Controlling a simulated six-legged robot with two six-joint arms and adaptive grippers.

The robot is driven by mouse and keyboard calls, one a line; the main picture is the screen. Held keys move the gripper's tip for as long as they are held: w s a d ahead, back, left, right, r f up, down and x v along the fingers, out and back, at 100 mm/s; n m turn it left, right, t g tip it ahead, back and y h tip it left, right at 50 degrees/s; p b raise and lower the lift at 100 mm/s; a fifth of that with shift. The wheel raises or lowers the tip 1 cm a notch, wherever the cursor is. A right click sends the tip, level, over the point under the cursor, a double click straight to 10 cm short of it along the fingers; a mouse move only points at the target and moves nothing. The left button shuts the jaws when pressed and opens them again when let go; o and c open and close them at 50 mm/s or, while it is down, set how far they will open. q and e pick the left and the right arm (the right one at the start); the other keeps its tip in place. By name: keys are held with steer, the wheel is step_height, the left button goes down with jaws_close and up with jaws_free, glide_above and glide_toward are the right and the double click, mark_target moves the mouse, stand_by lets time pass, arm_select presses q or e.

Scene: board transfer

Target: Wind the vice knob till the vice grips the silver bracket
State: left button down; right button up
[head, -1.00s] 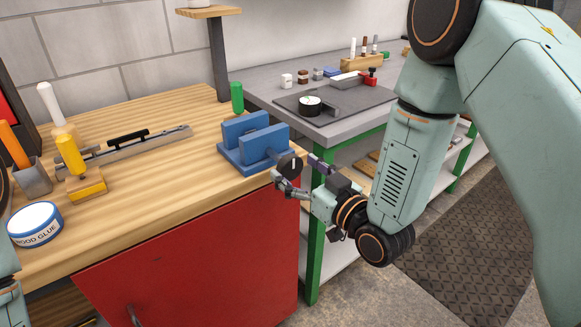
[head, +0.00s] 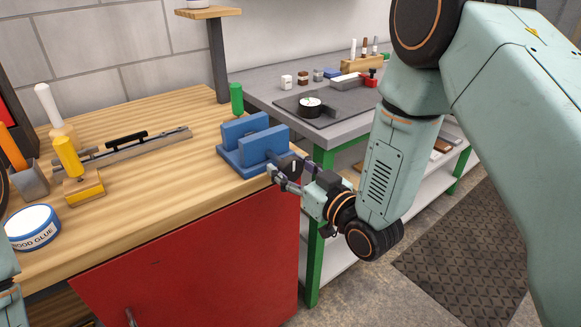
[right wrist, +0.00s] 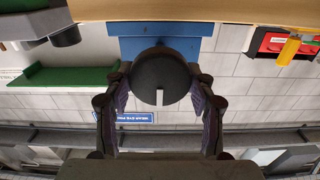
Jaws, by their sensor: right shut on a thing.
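The blue vice (head: 238,152) stands at the right front corner of the wooden bench, its two jaws apart. Its dark round knob (head: 287,164) faces the front right and carries a white mark; the knob (right wrist: 160,72) fills the middle of the right wrist view with the mark at its lower edge. My right gripper (head: 291,172) is shut on the knob, one finger on each side (right wrist: 160,90). I cannot make out the silver bracket between the jaws; the near jaw hides part of the gap. My left gripper is out of view.
A green-capped bottle or handle (head: 237,98) stands behind the vice. A yellow-handled tool (head: 68,157), a glue tin (head: 34,228) and a long metal bar (head: 130,150) occupy the bench's left. A grey table (head: 335,128) stands behind right. The bench around the vice's left is clear.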

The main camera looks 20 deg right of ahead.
steer(key=shift+c, duration=1.3)
steer(key=m+p, duration=0.1)
steer(key=m, duration=0.2)
steer(key=shift+d+r+m, duration=0.1)
steer(key=shift+m, duration=0.2)
steer(key=m+p, duration=0.1)
steer(key=m, duration=0.3)
steer(key=shift+w+d+m, duration=0.1)
steer(key=shift+m, duration=0.2)
steer(key=m, duration=0.2)
steer(key=m+p, duration=0.1)
steer(key=m, duration=0.1)
steer(key=shift+f+m, duration=0.2)
steer(key=shift+m, duration=0.1)
steer(key=shift+d+f+m+p, duration=0.15)
steer(key=shift+m+p, duration=0.35)
steer(key=shift+m, duration=2)
